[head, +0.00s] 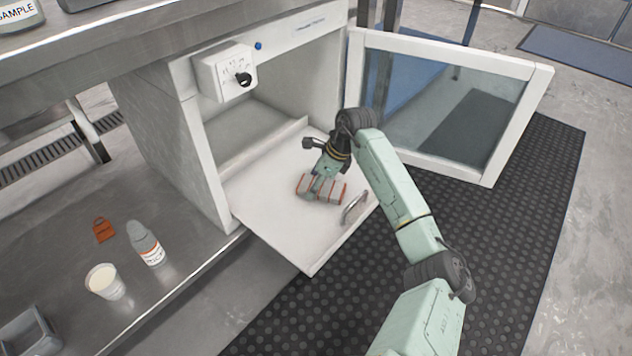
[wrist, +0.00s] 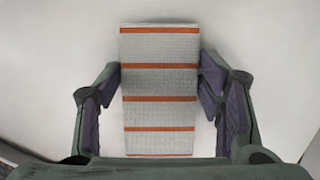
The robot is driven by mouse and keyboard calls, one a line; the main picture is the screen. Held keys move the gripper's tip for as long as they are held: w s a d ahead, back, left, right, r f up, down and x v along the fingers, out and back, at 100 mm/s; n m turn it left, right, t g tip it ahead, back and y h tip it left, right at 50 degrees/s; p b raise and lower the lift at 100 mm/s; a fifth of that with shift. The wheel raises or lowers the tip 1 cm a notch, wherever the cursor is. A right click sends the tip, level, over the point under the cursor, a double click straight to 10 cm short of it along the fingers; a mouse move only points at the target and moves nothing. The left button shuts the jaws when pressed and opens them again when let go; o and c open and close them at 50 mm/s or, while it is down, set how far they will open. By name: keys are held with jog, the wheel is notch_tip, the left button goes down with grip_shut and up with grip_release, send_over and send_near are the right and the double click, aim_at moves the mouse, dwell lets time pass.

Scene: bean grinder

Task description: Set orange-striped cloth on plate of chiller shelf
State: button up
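The orange-striped cloth (head: 335,191), pale grey with thin orange bands, is at the white plate (head: 280,225) of the chiller shelf in the head view. The plate sticks out of the open chiller front. In the wrist view the cloth (wrist: 160,85) runs lengthwise between the fingers of my gripper (wrist: 160,75). The fingertips meet its left and right edges, so my gripper is shut on it. In the head view my gripper (head: 322,182) comes down over the cloth and hides part of it. Whether its underside rests fully on the plate is hard to tell.
The chiller's glass door (head: 440,105) stands open to the right, close to my arm. A metal handle (head: 355,207) rises at the plate's right edge. A bottle (head: 146,243), a cup (head: 105,282) and an orange item (head: 103,230) stand on the steel counter at left.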

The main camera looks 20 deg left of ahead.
aim_at(332, 188)
jog(key=o, duration=0.3)
jog(key=p+v, duration=0.2)
jog(key=v, duration=1)
jog(key=shift+r+p, duration=0.2)
jog(key=shift+p, duration=0.2)
jog(key=shift+c, duration=0.3)
dwell(0.4)
